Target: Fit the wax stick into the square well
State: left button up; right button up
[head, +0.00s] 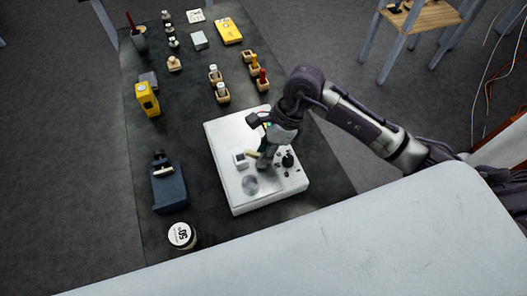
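My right gripper (263,156) comes in from the right, low over the white board (226,128). A short cream stick (253,154), which looks like the wax stick, pokes out to the left at its fingertips, and the fingers appear shut on it. The stick is tilted, and its other end is hidden by the gripper. A small white square block with a grey middle (241,161), which looks like the square well, is on the board just left of the stick. Whether stick and block touch is unclear. My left gripper is out of view.
A round clear dish (250,184) and a black knob (288,160) are on the board close to the gripper. A blue tool (168,184), a round white-topped jar (181,235) and a yellow device (147,99) stand left. Several small wooden holders stand behind.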

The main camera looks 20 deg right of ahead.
jog(key=shift+o, duration=0.6)
jog(key=shift+d+r+p, duration=0.1)
jog(key=shift+r+p, duration=0.1)
jog(key=shift+p, duration=0.15)
jog(key=d+r+b, duration=0.1)
jog(key=r, duration=0.1)
jog(key=d+r+b, duration=0.2)
jog(key=shift+s+d, duration=0.1)
jog(key=v, duration=0.8)
jog(key=shift+r+b, duration=0.35)
jog(key=shift+b, duration=0.1)
jog(key=shift+s, duration=0.1)
